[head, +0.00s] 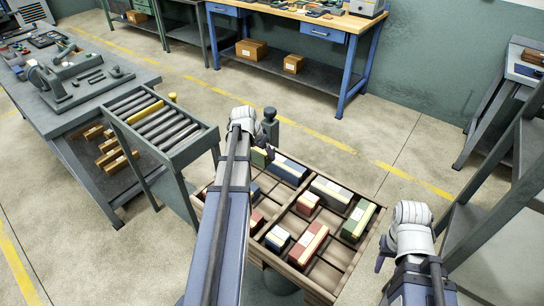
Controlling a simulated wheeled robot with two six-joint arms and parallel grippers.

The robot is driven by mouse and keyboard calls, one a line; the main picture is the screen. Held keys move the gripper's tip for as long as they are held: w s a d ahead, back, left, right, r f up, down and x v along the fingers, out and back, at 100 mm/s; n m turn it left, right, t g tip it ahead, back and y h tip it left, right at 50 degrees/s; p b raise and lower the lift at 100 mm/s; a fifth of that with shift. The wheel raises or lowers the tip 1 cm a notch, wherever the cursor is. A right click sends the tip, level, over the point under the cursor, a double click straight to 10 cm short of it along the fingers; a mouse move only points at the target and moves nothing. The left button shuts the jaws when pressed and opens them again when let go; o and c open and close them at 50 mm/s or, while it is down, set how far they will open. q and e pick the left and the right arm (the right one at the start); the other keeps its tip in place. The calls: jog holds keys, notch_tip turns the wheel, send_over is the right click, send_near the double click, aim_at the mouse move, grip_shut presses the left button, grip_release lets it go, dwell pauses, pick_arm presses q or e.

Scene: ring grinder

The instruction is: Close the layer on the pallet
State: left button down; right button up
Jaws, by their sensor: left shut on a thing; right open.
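The wooden pallet (376,243) stands low in front of me and holds several boxes with pale label bands. A blue box (290,170) is at the back. A grey-green box (332,193) and a dark green box (358,221) are on the right. A small red box (308,203), a long red box (309,243) and a small blue box (278,238) are nearer the middle. My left gripper (264,149) is shut on a green box (259,157) at the pallet's back left. My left arm hides part of the pallet's left side. My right gripper (382,254) is open and empty, right of the pallet.
A grey workbench (75,115) is farther left. A dark post (270,122) stands behind the pallet. A grey rack (480,200) is at right. Floor behind is clear.

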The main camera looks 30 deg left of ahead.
pick_arm(q)
jog(key=shift+f, duration=0.15)
notch_tip(320, 180, down, 12)
jog(key=b, duration=1.2)
jog(key=shift+f+b, duration=0.4)
jog(key=shift+b, duration=0.15)
grip_release()
jog(key=shift+r, duration=0.2)
jog(key=p+v, duration=0.7)
jog(key=shift+r, duration=0.25)
jog(key=shift+s, duration=0.15)
